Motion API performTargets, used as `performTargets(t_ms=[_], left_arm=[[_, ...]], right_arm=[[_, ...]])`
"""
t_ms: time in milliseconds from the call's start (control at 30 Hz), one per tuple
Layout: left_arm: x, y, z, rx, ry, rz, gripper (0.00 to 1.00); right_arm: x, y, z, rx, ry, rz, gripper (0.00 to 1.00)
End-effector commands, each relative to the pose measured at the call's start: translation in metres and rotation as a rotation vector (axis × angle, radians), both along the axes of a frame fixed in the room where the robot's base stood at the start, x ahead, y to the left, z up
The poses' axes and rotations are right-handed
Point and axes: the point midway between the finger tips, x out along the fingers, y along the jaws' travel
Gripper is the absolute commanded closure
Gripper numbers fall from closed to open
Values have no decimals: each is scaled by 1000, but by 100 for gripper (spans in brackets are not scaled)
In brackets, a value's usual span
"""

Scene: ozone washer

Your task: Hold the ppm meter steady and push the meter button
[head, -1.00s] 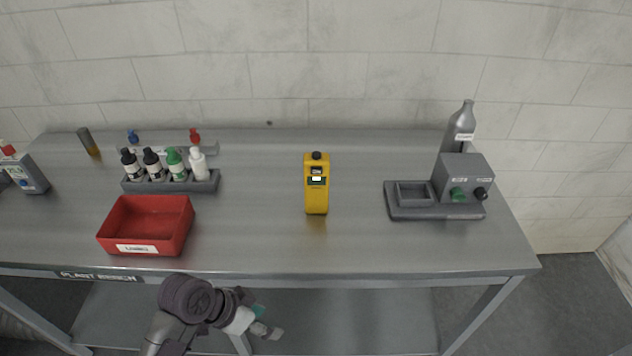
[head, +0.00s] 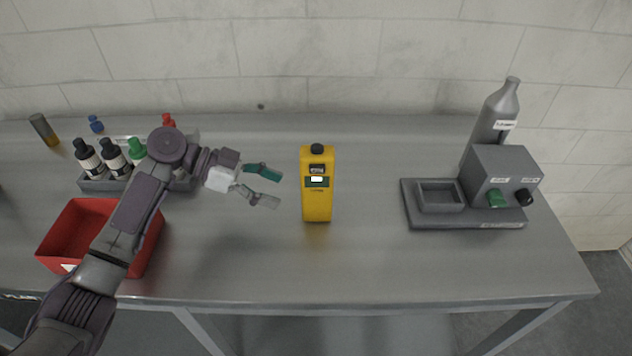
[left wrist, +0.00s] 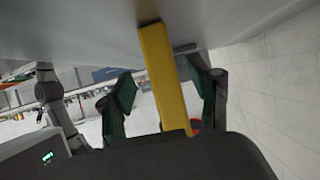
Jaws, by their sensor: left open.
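The yellow ppm meter (head: 318,201) stands upright on the steel bench. It has a black knob on top and a small display with a green label on its front. My left gripper (head: 278,187) is open and empty, just left of the meter and pointing at it, with a gap between them. In the left wrist view the meter (left wrist: 165,80) appears beyond and between the spread fingers of my left gripper (left wrist: 160,100). My right gripper is not in view. The meter's button cannot be told apart clearly.
A red bin (head: 66,235) and a rack of bottles (head: 96,184) stand at left, partly behind my left arm. A grey device with a tray (head: 439,195) and a grey cylinder (head: 494,115) stand at right. The bench (head: 360,260) is clear around the meter.

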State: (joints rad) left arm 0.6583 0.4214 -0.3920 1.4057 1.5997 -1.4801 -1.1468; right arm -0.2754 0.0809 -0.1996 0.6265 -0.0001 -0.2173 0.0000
Motion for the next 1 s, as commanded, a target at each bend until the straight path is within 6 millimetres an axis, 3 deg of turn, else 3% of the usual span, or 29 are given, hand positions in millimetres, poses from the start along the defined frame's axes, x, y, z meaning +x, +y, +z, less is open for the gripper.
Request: performTargets(t_ms=[133, 267, 433, 633, 1000], left_arm=[[0, -14, -7, -2, 1, 0, 38], [-1, -31, -16, -1, 3, -1, 38], [-1, -53, -29, -1, 2, -1, 38], [0, -74, -42, -1, 0, 0, 38], [0, -85, -46, 1, 0, 1, 38]], right_arm=[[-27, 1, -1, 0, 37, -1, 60], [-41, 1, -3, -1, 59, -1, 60], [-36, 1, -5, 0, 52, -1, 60], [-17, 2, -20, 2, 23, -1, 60], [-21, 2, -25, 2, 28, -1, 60]])
